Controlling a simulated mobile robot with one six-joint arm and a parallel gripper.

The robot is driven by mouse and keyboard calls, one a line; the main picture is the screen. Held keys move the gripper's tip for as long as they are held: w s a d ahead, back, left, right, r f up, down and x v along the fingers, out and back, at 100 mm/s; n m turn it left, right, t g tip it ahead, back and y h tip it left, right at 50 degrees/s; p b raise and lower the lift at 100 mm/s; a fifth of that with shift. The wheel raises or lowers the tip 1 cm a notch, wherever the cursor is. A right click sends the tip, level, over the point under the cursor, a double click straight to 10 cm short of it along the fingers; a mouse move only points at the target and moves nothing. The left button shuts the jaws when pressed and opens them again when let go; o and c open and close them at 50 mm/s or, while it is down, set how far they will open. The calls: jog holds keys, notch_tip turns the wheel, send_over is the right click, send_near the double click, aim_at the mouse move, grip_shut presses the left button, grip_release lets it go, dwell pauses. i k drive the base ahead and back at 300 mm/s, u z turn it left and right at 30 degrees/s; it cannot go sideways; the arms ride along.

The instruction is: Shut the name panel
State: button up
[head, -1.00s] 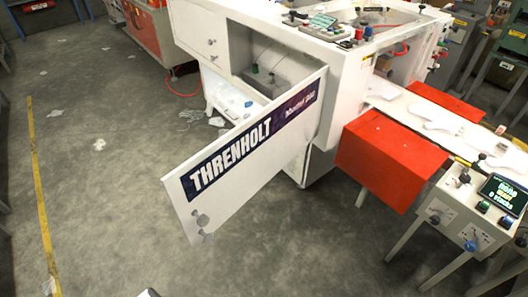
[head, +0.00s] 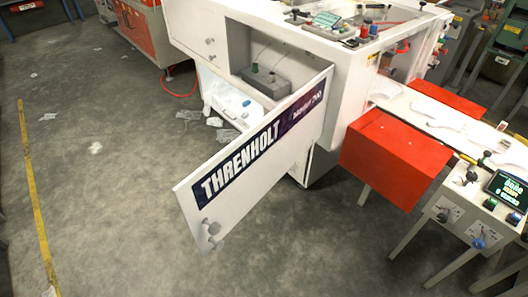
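The name panel (head: 255,158) is a white door with a dark blue strip reading THRENHOLT. It stands wide open, hinged at its right edge on the white machine (head: 345,75), and its free end reaches toward the lower left over the floor. Two round grey knobs or latches (head: 211,234) sit near its free lower corner. Behind it the open compartment (head: 262,60) shows a grey block with small fittings. My gripper is not in view.
A red box-shaped guard (head: 393,155) and a control stand with a screen (head: 480,200) stand to the right. Bare concrete floor (head: 110,200) lies open left of the panel, with paper scraps (head: 95,148) and a yellow line (head: 36,195). A red hose (head: 182,90) lies behind.

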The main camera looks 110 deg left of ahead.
aim_at(223, 190)
jog(key=z, duration=0.2)
jog(key=k, duration=0.2)
jog(key=u, duration=2.4)
jog(key=k, duration=0.15)
jog(key=u, duration=1.35)
jog(key=k, duration=0.7)
jog(key=z, duration=0.2)
jog(key=i, duration=0.6)
jog(key=z, duration=0.1)
